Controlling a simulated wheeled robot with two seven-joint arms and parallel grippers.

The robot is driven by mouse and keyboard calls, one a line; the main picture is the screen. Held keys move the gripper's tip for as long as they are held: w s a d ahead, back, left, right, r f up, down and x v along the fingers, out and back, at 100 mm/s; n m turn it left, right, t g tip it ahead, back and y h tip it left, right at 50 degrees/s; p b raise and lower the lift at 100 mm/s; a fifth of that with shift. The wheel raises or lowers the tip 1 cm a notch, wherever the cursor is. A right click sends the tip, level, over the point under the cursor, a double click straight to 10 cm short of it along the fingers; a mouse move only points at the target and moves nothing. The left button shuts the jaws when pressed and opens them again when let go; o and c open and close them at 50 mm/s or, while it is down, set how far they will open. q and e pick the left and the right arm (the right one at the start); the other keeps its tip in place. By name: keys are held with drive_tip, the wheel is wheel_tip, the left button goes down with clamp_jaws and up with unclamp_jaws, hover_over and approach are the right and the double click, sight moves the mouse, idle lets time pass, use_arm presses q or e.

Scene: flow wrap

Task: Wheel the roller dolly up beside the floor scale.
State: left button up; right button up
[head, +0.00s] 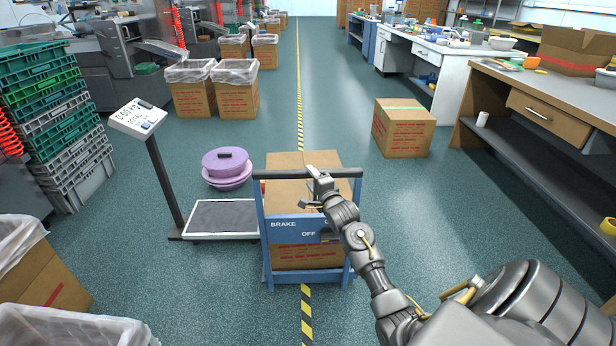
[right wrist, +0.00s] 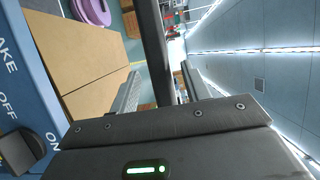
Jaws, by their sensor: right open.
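The blue roller dolly (head: 281,250) carries cardboard boxes (head: 284,162) and stands upright immediately right of the floor scale (head: 222,202). From this angle I cannot tell whether they touch. The dolly's dark handle bar (head: 270,174) runs across its top. My right gripper (head: 318,184) is at this bar, right of its middle. In the right wrist view its fingers (right wrist: 160,92) are open, with the handle bar (right wrist: 152,40) passing between them. A brake panel reads BRAKE, OFF and ON; a dark knob (right wrist: 18,152) sits by it, its setting unclear. My left gripper is out of view.
A carton (head: 403,127) stands on the floor to the right, near benches (head: 545,105). Stacked crates (head: 60,120) and lined boxes (head: 40,270) are at left. The striped aisle beyond is clear.

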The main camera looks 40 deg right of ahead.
sight(310, 177)
drive_tip(key=shift+x, duration=1.65)
clamp_jaws()
